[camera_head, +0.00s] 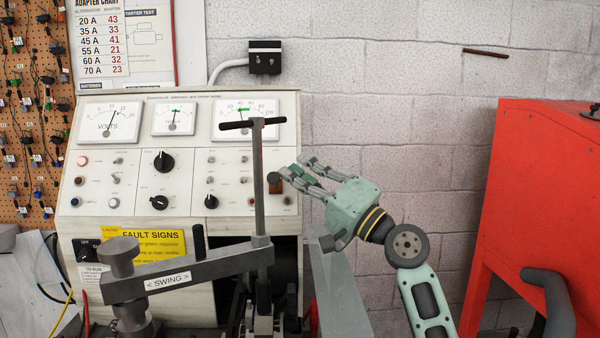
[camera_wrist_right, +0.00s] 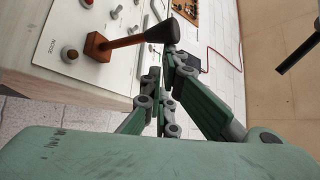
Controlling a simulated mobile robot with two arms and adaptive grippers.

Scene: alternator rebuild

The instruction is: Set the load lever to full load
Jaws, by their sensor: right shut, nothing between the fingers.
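The load lever (camera_wrist_right: 125,40) in the right wrist view has a reddish-brown base and shaft and a dark knob (camera_wrist_right: 162,31). It stands out from the white panel. In the head view the dark knob (camera_head: 274,178) shows at the panel's right side, in front of a brown plate (camera_head: 276,187). My right gripper (camera_head: 293,168) is shut and empty, its fingers pointing left at the knob. In the wrist view its fingertips (camera_wrist_right: 162,64) are close beside the knob; I cannot tell whether they touch. My left gripper is not in view.
A tall grey T-handled bar (camera_head: 257,185) stands in front of the panel, just left of the knob. A grey swing arm (camera_head: 185,275) crosses below. A red cabinet (camera_head: 530,190) stands at the right. Bare wall (camera_head: 400,110) lies between panel and cabinet.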

